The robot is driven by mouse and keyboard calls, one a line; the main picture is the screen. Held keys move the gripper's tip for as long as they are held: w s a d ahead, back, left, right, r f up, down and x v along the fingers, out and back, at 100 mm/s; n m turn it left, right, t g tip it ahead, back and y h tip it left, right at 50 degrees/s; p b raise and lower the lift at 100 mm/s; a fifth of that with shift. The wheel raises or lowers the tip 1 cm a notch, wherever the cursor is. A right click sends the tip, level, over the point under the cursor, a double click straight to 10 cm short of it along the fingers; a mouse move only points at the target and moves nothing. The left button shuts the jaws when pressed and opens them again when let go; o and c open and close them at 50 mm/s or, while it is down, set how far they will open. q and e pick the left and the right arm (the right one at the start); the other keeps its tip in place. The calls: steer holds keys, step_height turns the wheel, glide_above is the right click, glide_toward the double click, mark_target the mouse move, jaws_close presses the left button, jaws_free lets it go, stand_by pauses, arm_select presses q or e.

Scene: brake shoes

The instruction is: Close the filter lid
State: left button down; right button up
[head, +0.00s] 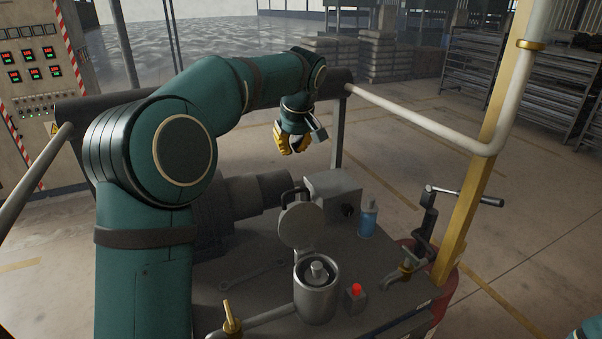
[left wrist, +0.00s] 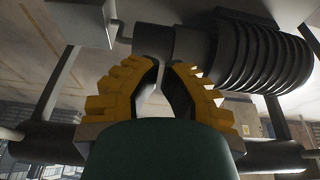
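The filter housing (head: 317,298) is a grey metal cup on the workbench, with a light core standing inside it. Its round filter lid (head: 300,226) stands raised and tilted back behind the cup, so the cup is open. My left gripper (head: 294,147) has yellow fingers and hangs above and behind the bench, well away from the lid. In the left wrist view the two fingers (left wrist: 165,68) are apart with nothing between them. The lid and housing cannot be made out in the left wrist view. My right gripper is not in view.
A grey box (head: 332,195) and blue bottle (head: 367,218) stand behind the cup. A red button (head: 356,291) sits to its right, a yellow-handled valve (head: 231,318) to its left. A ribbed motor (left wrist: 255,55) lies below my left gripper. A wrench (head: 252,274) lies flat.

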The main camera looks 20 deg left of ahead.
arm_select(q)
steer(key=b+x, duration=0.2)
steer(key=x, duration=0.8)
steer(key=s+d, duration=0.2)
steer(key=d, duration=0.1)
steer(key=shift+s, duration=0.3)
